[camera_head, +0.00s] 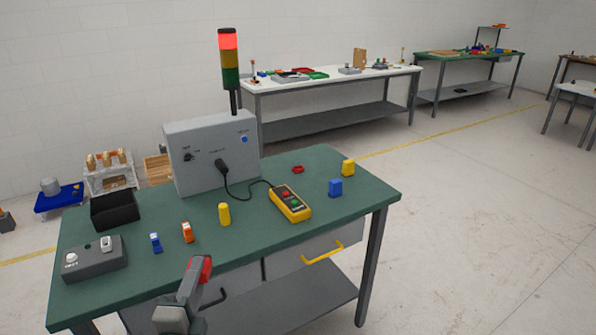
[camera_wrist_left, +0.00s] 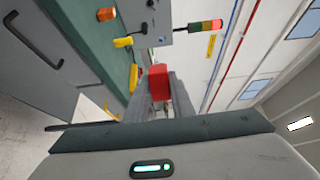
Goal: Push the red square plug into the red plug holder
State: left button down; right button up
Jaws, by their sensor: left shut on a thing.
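My left gripper (camera_head: 197,280) is shut on the red square plug (camera_head: 206,266) and holds it up in front of the table's near edge. In the left wrist view the plug (camera_wrist_left: 159,82) stands out from between the fingers (camera_wrist_left: 160,102). A small red ring-like piece (camera_head: 298,169), which looks like the red plug holder, lies on the green table (camera_head: 270,168) toward the back right. The gripper is well apart from it, nearer and to the left. The holder's opening is too small to make out. My right gripper is not in view.
A grey control box (camera_head: 212,150) with a signal tower (camera_head: 230,65) showing red stands at the back. A cabled yellow pendant (camera_head: 290,203) lies before the holder. Blue (camera_head: 335,188) and yellow (camera_head: 348,168) blocks stand to its right. A black bin (camera_head: 115,209) and grey test box (camera_head: 95,259) are left.

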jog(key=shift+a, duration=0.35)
pick_arm(q)
jog(key=shift+s+f, duration=0.1)
